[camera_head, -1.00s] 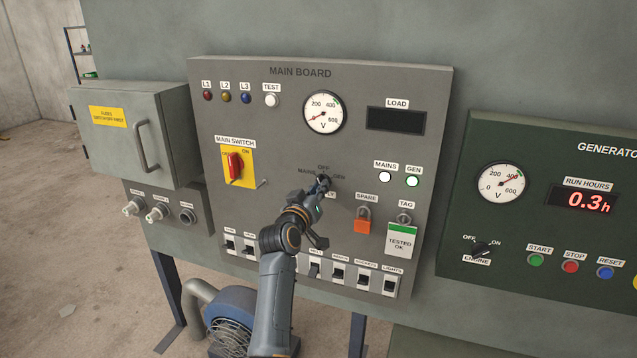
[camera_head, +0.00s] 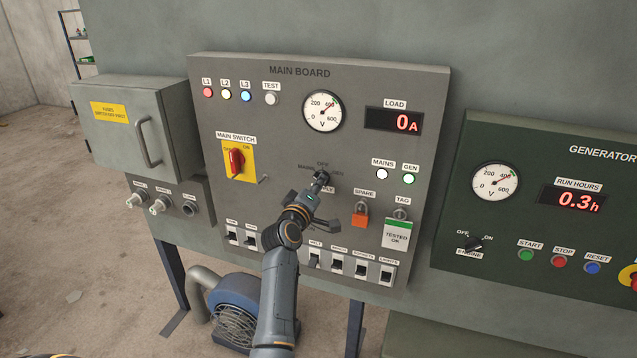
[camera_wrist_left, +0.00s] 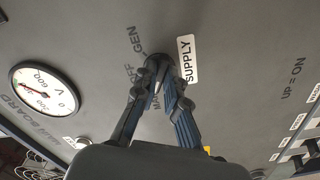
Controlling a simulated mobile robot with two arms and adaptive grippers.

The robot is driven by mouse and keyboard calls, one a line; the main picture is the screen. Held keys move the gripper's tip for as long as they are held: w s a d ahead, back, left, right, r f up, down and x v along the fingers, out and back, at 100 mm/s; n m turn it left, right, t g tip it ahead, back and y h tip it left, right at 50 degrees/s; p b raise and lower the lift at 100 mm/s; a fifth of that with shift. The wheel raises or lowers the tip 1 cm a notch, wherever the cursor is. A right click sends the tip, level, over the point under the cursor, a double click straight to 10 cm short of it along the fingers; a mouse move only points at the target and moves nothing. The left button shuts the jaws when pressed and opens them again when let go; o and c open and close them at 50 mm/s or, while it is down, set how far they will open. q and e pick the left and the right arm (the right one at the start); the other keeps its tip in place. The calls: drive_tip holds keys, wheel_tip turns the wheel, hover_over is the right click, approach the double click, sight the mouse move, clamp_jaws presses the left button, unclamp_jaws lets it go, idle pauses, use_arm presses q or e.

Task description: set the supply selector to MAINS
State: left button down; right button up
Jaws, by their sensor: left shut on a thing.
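The supply selector (camera_head: 322,177) is a small dark knob in the middle of the main board (camera_head: 285,120), with MAINS, OFF and GEN printed around it. My left gripper (camera_head: 318,187) reaches up to it from below and is shut on the knob. In the left wrist view the fingers (camera_wrist_left: 158,78) close on the knob (camera_wrist_left: 154,62), beside the SUPPLY label (camera_wrist_left: 187,58). The fingers partly cover the knob and the MAINS lettering, so I cannot tell which way the knob points. My right gripper is not in view.
The GEN lamp (camera_head: 409,178) looks lit green. The red main switch (camera_head: 237,161) is left of the selector. Breaker switches (camera_head: 337,262) line the bottom.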

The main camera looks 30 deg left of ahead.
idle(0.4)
use_arm(q)
drive_tip(key=c, duration=1.4)
unclamp_jaws()
drive_tip(key=v, duration=1.2)
drive_tip(key=shift+f, duration=0.15)
